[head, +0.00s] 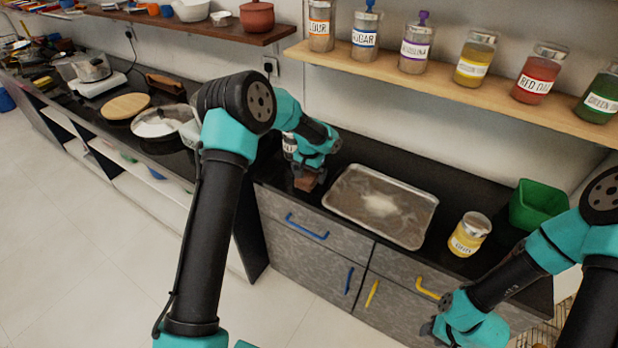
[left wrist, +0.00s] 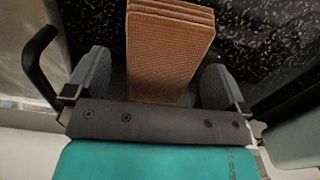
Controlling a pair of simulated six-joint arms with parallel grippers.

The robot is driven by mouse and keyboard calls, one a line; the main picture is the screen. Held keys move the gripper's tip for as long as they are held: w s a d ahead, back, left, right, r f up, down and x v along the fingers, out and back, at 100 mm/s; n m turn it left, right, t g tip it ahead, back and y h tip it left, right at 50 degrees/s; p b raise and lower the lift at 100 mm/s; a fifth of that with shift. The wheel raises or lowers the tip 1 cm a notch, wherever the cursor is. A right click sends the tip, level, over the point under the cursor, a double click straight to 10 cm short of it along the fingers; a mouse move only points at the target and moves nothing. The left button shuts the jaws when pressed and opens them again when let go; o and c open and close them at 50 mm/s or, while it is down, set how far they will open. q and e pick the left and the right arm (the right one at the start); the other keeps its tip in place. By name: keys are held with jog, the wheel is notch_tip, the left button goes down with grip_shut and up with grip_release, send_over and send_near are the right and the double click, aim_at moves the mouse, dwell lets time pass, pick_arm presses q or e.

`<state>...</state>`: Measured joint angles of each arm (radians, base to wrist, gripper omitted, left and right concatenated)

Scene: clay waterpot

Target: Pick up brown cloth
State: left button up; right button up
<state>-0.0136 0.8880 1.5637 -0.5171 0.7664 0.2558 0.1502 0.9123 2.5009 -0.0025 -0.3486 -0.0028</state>
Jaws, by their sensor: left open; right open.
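The brown cloth (left wrist: 168,52) is a folded, textured stack on the black speckled counter. In the left wrist view it lies between the two fingers of my left gripper (left wrist: 158,85), with a visible gap on each side. In the head view the cloth (head: 305,182) shows just below my left gripper (head: 308,172), partly hidden by it. My left gripper is open around the cloth. My right gripper (head: 436,330) is low at the right, in front of the cabinet, far from the cloth; its fingers show only in part.
A metal tray (head: 345,205) lies right of the cloth. A jar with a yellow label (head: 468,236) and a green bin (head: 538,204) stand further right. A pan with a lid (head: 158,122) is on the left counter. A wooden shelf (head: 440,82) with several jars hangs above.

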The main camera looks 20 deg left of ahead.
pick_arm(q)
jog(key=shift+f, duration=0.3)
jog(key=shift+c, duration=0.3)
jog(key=c, duration=0.9)
